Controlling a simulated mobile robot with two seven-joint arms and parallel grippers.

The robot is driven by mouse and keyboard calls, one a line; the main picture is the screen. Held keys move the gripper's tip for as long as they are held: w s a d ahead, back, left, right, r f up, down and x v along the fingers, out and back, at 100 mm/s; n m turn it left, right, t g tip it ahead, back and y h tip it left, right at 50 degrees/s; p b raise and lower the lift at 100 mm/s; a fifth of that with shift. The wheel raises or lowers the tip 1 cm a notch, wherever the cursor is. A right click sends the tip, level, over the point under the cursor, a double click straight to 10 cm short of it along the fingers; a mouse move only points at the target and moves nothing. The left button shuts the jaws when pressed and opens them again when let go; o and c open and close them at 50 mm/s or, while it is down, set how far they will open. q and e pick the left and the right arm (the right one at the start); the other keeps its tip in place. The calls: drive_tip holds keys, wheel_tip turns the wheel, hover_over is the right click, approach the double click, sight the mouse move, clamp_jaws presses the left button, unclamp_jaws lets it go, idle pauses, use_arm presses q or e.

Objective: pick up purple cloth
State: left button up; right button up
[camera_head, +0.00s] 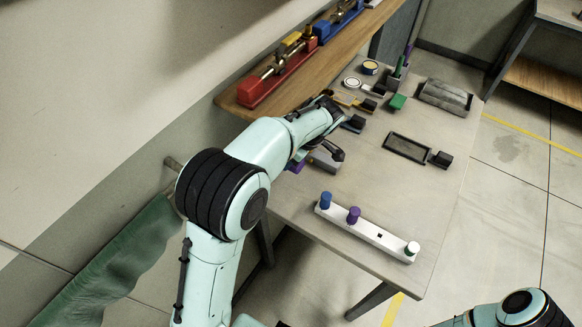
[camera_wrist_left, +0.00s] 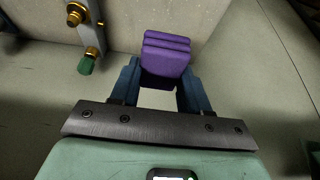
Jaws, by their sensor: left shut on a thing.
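The purple cloth (camera_wrist_left: 166,55), a folded block with layered edges, sits between the two blue-grey fingers of my left gripper (camera_wrist_left: 163,85) in the left wrist view. The gripper is shut on it. In the head view a small purple part of the cloth (camera_head: 297,166) shows near the table's left edge, beside my left arm. My left gripper is mostly hidden there by my arm. I cannot tell whether the cloth touches the tabletop. My right gripper is outside the frames; only part of my right arm shows at lower right.
A wooden shelf (camera_head: 345,52) with red and blue fittings runs along the wall above.

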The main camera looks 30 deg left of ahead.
use_arm(q)
drive_tip(key=s+d+b, duration=0.1)
drive_tip(key=d, duration=1.8)
drive_tip(key=shift+s, duration=0.25)
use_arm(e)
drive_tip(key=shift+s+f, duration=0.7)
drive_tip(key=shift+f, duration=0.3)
use_arm(q)
drive_tip(key=o, duration=0.4)
drive_tip(key=shift+c, duration=1.6)
